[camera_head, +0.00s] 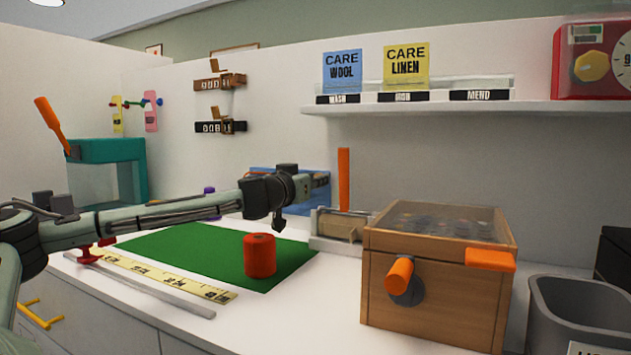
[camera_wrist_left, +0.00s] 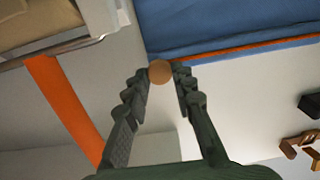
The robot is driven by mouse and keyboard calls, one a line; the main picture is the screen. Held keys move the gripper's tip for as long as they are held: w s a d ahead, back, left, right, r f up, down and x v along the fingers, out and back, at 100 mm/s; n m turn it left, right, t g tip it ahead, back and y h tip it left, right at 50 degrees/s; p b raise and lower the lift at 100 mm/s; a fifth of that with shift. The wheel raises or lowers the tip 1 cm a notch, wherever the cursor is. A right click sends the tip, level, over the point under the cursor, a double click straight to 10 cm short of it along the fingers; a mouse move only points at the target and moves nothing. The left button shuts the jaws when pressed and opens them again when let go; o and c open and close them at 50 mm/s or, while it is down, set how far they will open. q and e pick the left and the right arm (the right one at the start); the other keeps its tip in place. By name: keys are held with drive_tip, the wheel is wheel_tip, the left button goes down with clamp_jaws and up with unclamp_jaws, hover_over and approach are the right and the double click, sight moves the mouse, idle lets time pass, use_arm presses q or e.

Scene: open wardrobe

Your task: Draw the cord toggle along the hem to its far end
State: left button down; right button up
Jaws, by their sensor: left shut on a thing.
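A round tan cord toggle (camera_wrist_left: 160,71) sits between the fingertips of my left gripper (camera_wrist_left: 161,80) in the left wrist view. The gripper is shut on it. An orange cord or band (camera_wrist_left: 250,49) runs from beside the toggle to the right along the edge of the blue cloth (camera_wrist_left: 225,25). My right gripper is not in view.
An upright orange handle (camera_head: 343,180) stands on a beige-grey device (camera_head: 338,228) close to the right of my gripper. A wooden box (camera_head: 430,295) with an orange knob is further right. A red spool (camera_head: 260,256) stands on the green mat (camera_head: 185,240).

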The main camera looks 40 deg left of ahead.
use_arm(q)
drive_tip(key=shift+d, duration=0.2)
drive_tip(key=c, duration=1.3)
unclamp_jaws()
drive_tip(key=shift+w+d, duration=0.1)
drive_tip(key=shift+o, duration=0.2)
wheel_tip(320, 180, up, 10)
drive_tip(key=shift+r, duration=0.1)
